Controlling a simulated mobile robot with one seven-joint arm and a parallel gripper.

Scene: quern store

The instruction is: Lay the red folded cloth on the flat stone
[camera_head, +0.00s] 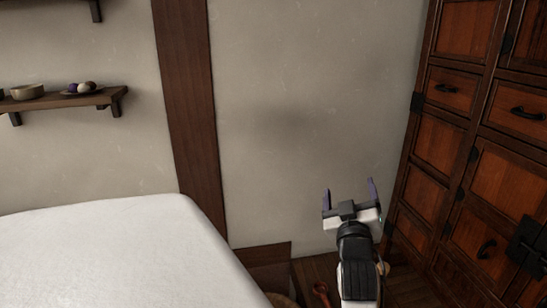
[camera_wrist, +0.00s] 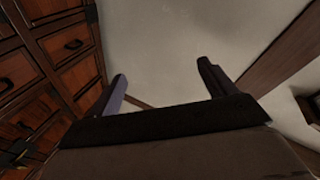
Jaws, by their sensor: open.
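My gripper (camera_head: 349,192) is open and empty, raised in front of the plaster wall with its fingers pointing up. Its two fingers also show in the wrist view (camera_wrist: 163,82), spread apart with nothing between them. Neither the red folded cloth nor the flat stone can be made out in either view.
A white-topped surface (camera_head: 110,250) fills the lower left. A wooden cabinet (camera_head: 470,140) with drawers and dark handles stands at the right. A wall shelf (camera_head: 60,102) at the left holds a bowl (camera_head: 27,91) and a plate of small round things. A reddish-orange object (camera_head: 321,292) lies low near the floor.

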